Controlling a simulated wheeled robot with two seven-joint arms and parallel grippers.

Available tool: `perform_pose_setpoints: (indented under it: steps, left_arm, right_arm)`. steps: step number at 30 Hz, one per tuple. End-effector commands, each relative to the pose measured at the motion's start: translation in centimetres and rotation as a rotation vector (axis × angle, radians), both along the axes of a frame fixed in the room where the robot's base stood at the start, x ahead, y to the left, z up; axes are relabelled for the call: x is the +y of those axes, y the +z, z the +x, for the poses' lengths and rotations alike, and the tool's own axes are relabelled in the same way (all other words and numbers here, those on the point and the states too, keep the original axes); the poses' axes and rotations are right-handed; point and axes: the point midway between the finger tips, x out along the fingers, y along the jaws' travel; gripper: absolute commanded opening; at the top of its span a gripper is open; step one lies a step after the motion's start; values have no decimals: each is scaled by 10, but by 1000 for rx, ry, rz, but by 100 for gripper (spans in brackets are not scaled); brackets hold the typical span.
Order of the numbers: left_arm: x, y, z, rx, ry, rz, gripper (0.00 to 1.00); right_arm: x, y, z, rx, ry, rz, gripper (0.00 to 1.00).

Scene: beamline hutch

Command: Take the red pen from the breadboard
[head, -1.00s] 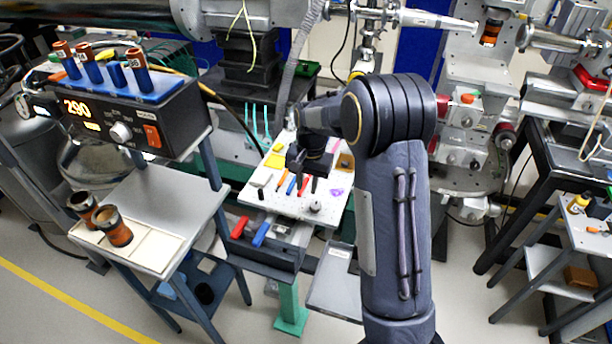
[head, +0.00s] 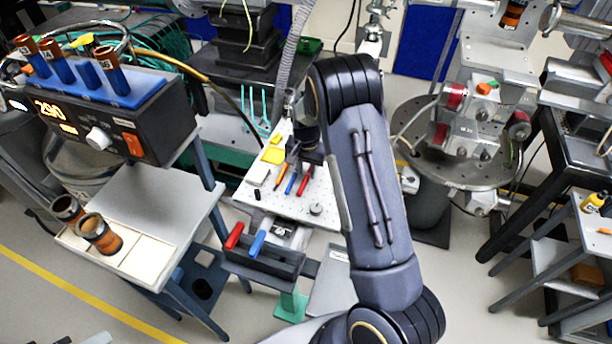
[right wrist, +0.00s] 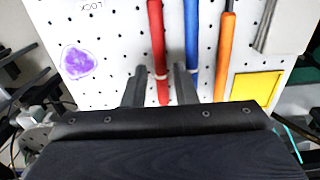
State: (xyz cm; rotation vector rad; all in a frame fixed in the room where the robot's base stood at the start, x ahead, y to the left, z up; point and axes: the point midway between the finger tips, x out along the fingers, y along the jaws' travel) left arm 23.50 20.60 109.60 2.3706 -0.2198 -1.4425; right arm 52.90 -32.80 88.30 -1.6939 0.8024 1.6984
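The red pen (head: 304,179) lies on the white perforated breadboard (head: 275,206), to the right of a blue pen (head: 291,184) and an orange pen (head: 281,177). My right gripper (head: 293,153) is over the board at the far end of the pens. In the right wrist view my right gripper (right wrist: 160,74) is open, with the lower end of the red pen (right wrist: 156,35) showing between its fingers. Gaps show on both sides of the pen. The right-hand finger overlaps the edge of the blue pen (right wrist: 192,35). Whether the fingers reach the board is unclear. My left gripper is out of view.
An orange pen (right wrist: 226,55) and a yellow square (right wrist: 255,88) are beside the blue pen. A purple patch (right wrist: 77,62) is on the other side. A dark tray (head: 262,262) with red and blue handles is in front. A controller stand (head: 150,195) is at left.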

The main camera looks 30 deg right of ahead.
Motion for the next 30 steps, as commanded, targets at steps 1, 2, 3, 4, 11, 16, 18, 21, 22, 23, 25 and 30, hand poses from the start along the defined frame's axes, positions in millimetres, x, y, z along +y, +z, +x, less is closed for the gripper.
perform_pose_setpoints:
  steps: [1, 2, 3, 4, 11, 16, 18, 21, 22, 23, 25, 30]
  left_arm:
    - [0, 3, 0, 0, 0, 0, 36]
    - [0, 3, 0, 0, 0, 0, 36]
    - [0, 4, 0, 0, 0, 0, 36]
    - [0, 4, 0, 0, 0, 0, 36]
    - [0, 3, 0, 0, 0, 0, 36]
    - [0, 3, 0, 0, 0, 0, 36]
    - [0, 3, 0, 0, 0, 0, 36]
    - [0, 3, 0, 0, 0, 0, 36]
    - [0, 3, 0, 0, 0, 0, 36]
    - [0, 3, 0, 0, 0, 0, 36]
    - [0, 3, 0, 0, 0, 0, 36]
    - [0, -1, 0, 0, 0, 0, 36]
  right_arm:
    - [0, -6, 0, 1, 0, 0, 25]
    - [0, -9, 0, 1, 0, 2, 25]
    - [1, -12, 0, 1, 0, 1, 25]
    - [1, -14, 0, 0, 0, 1, 25]
    - [1, -16, 0, -3, 0, 1, 25]
    - [1, -16, 0, -2, 1, 1, 4]
    - [1, -16, 0, -2, 1, 1, 0]
    - [1, -16, 0, -2, 1, 1, 0]
    - [1, -16, 0, -2, 1, 1, 0]
    - [1, -16, 0, -2, 1, 1, 0]
    - [1, -16, 0, -2, 1, 1, 0]
    - [1, -10, 1, -4, 1, 0, 0]
